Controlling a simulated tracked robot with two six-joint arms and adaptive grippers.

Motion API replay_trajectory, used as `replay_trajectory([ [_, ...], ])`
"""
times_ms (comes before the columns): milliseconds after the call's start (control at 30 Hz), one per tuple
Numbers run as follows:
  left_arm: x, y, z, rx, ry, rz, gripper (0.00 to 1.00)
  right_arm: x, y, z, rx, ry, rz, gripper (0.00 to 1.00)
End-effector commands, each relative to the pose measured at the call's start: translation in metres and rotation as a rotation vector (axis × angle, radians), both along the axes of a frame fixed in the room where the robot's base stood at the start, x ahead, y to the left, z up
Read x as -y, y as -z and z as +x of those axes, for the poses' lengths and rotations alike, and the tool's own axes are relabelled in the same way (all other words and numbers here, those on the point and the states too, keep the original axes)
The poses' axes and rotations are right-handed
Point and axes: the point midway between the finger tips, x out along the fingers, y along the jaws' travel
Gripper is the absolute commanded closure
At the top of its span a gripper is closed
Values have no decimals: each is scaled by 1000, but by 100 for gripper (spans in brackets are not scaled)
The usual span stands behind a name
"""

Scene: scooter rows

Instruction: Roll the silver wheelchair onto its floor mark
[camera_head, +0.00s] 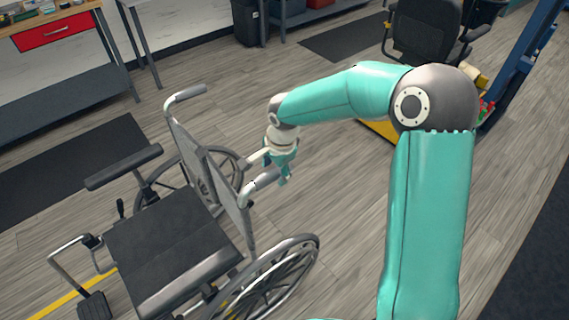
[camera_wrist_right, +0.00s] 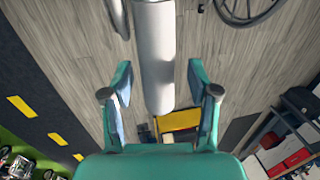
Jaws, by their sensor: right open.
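The silver wheelchair (camera_head: 175,245) stands upright at lower left in the head view, with a black seat, grey back and large spoked wheels. My right gripper (camera_head: 280,166) is open beside its near push handle (camera_head: 262,184). In the right wrist view, a pale grey tube, apparently this handle (camera_wrist_right: 158,60), lies lengthwise in line with the gap between the open fingers of the gripper (camera_wrist_right: 160,98). I cannot tell whether they touch it. A yellow floor line (camera_head: 68,292) shows beside the chair's footrest; I cannot tell whether it is the mark. My left gripper is not in view.
A black-seated scooter (camera_head: 425,32) and a blue post (camera_head: 525,65) stand at upper right. A workbench with a red drawer (camera_head: 55,32) is at upper left. Dark mats (camera_head: 75,165) lie on the wood floor. Open floor (camera_head: 330,205) lies right of the chair.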

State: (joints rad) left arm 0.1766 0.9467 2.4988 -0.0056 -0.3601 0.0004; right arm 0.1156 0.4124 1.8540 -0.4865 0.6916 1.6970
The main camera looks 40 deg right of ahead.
Motion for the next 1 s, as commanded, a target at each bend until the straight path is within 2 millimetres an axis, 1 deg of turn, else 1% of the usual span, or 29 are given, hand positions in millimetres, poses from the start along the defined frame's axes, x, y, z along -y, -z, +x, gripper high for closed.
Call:
replay_trajectory([
  [100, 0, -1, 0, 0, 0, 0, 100, 0, 4, 1, 0, 0, 0, 40],
  [333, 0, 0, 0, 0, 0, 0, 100, 0, 5, 1, 1, 0, 0, 40],
  [367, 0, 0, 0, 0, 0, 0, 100, 0, 5, 1, 1, 0, 0, 42],
  [700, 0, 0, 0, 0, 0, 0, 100, 0, 4, 1, 3, 0, 0, 99],
  [733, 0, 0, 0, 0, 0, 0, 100, 0, 4, 2, 4, 0, 0, 100],
  [867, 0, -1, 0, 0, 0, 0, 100, 0, 3, 2, 5, 0, 0, 100],
  [900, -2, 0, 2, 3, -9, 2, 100, 44, 4, 1, 7, 25, -2, 100],
  [933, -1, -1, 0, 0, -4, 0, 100, 29, 3, 1, 7, 9, -2, 100],
  [1000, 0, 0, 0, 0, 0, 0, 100, 14, 3, 2, 7, 1, -2, 100],
])
